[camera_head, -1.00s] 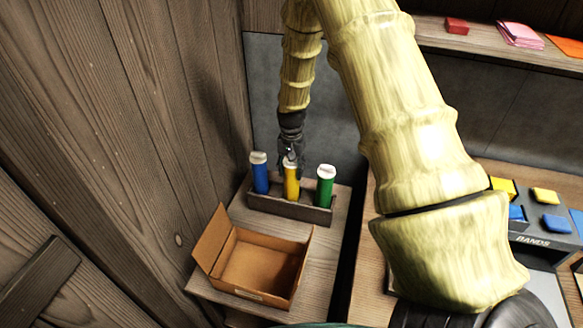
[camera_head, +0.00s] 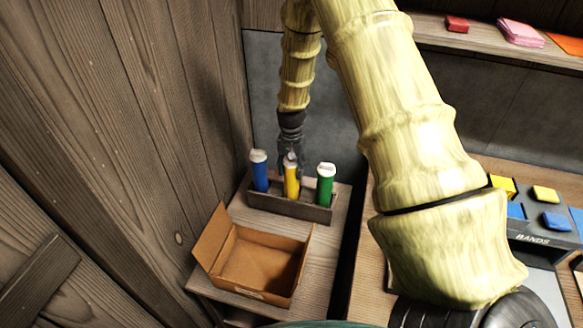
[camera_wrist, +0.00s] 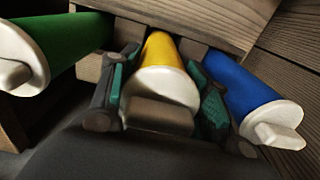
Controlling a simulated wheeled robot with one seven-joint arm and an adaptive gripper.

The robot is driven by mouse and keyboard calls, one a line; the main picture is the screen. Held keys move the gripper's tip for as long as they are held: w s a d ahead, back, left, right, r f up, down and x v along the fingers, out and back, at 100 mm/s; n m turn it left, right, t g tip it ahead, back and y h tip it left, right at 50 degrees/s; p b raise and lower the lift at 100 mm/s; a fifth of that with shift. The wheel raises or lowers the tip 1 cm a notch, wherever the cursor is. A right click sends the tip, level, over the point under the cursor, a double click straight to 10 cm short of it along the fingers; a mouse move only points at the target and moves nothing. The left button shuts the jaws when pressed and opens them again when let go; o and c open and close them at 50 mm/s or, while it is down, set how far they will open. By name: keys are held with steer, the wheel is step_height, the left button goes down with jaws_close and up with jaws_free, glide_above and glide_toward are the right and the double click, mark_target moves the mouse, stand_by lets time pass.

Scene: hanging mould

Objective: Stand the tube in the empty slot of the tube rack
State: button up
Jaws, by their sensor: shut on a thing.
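The yellow tube (camera_head: 291,183) with a white cap stands upright in the middle of the wooden tube rack (camera_head: 290,208), between the blue tube (camera_head: 260,172) and the green tube (camera_head: 325,185). My gripper (camera_head: 290,158) is above it and shut on its upper part. In the wrist view the two fingers sit on either side of the yellow tube (camera_wrist: 160,52), just at its white cap (camera_wrist: 160,98). The blue tube (camera_wrist: 240,90) and green tube (camera_wrist: 65,45) are beside the fingers. The tube's lower end is hidden inside the rack.
An open cardboard box (camera_head: 258,262) stands in front of the rack on the small wooden table (camera_head: 325,262). A wooden wall (camera_head: 150,130) is close on the left. A grey tray marked BANDS (camera_head: 535,238) with coloured blocks is at the right.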

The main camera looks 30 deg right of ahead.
steer(key=shift+f, duration=0.35)
stand_by(0.7)
steer(key=shift+s+a+f, duration=0.1)
steer(key=shift+s+f, duration=0.15)
steer(key=shift+f, duration=0.1)
stand_by(0.5)
steer(key=o, duration=1.5)
steer(key=shift+w+f, duration=0.15)
steer(key=shift+w, duration=0.1)
steer(key=shift+o, duration=0.2)
steer(key=shift+s+r, duration=0.1)
steer(key=shift+r, duration=0.65)
step_height(320, 180, up, 11)
steer(key=shift+f, duration=0.1)
